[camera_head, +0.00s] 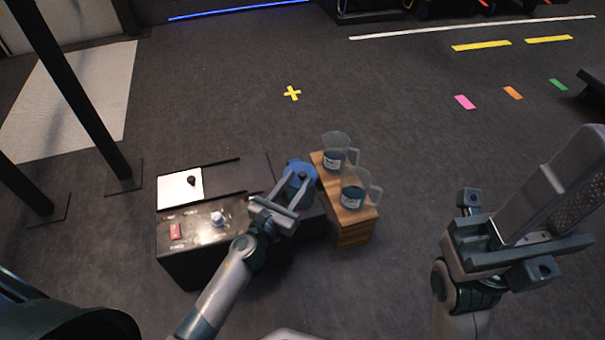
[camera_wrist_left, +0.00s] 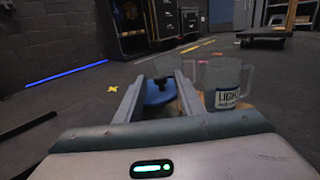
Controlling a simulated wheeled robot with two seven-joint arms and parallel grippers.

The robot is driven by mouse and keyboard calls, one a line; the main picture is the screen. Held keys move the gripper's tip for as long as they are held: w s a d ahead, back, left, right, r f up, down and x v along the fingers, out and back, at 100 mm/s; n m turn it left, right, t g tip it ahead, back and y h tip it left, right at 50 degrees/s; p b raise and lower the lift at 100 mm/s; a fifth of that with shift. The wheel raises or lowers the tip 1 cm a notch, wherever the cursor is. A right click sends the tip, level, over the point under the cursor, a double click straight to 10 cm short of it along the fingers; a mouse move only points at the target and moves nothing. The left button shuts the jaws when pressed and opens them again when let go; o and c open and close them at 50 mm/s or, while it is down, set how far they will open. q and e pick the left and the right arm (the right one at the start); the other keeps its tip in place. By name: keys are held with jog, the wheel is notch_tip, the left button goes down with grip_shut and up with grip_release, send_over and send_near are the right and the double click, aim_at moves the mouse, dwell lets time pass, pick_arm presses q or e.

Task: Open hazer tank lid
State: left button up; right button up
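The hazer is a black box (camera_head: 182,262) on the left of the head view. Its blue round tank lid (camera_head: 300,166) is at its right end, partly hidden by my left gripper (camera_head: 294,188). The left wrist view shows the blue lid (camera_wrist_left: 158,97) with a dark knob (camera_wrist_left: 161,83) on top. My left gripper (camera_wrist_left: 160,98) is open there, its two fingers apart on either side of the knob in the picture. I cannot tell whether they touch it. My right gripper (camera_head: 515,250) is at the right, away from the hazer, with its finger opening unclear.
A wooden stand (camera_head: 352,234) right beside the hazer holds two clear labelled jugs (camera_head: 338,152) (camera_head: 353,190), close to my left gripper. The hazer top has a white plate (camera_head: 172,189), a red switch (camera_head: 176,231) and a pale knob (camera_head: 217,218).

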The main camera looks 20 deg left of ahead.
aim_at(301, 176)
pick_arm(q)
jog(key=shift+w+d, duration=0.2)
jog(key=shift+w, duration=0.75)
jog(key=shift+w+d, duration=0.2)
jog(key=shift+w, duration=0.75)
grip_shut()
